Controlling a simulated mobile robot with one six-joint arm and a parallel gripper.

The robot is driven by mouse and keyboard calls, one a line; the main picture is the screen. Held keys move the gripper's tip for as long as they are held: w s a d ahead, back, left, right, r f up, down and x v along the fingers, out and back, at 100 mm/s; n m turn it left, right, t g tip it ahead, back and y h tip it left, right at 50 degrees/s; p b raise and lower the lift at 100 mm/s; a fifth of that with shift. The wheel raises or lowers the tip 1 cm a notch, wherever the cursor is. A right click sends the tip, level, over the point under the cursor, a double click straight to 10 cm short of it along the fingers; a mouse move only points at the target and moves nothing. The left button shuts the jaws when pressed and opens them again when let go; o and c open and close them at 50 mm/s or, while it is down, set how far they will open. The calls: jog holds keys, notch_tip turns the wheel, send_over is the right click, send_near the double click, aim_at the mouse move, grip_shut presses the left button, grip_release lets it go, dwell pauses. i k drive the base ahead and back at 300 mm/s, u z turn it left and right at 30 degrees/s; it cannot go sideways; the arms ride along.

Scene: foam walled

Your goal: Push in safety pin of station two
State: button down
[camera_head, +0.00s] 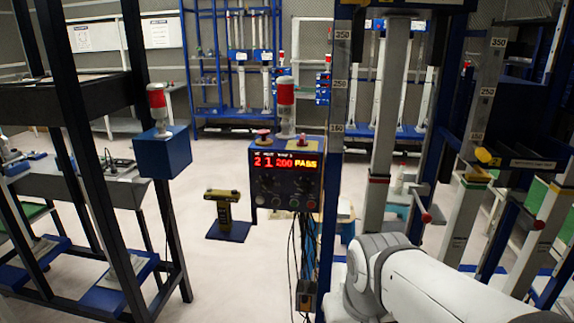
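A blue control box (287,180) stands mid-picture with a lit red display, which seems to read 2, 1, 200 and PASS. To its right is a tall test station with a pale column (386,110) and a scale strip. A red-tipped pin or handle (427,217) sticks out low beside this column. Another red-tipped pin (538,224) is on the column farther right. I cannot tell which one belongs to station two, nor how far either is pushed in. My white arm (400,280) enters at bottom right, in front of the stations. My gripper is not visible.
A black-framed rack (75,120) with benches fills the left. A blue box with a red-and-white lamp (162,152) hangs on it. A black-and-yellow stand (224,212) is on the floor left of the control box. Cables hang below the box.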

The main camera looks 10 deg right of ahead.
aim_at(539, 224)
jog(key=z, duration=1.05)
jog(key=k, duration=1.15)
jog(key=z, duration=0.45)
jog(key=i, duration=1.05)
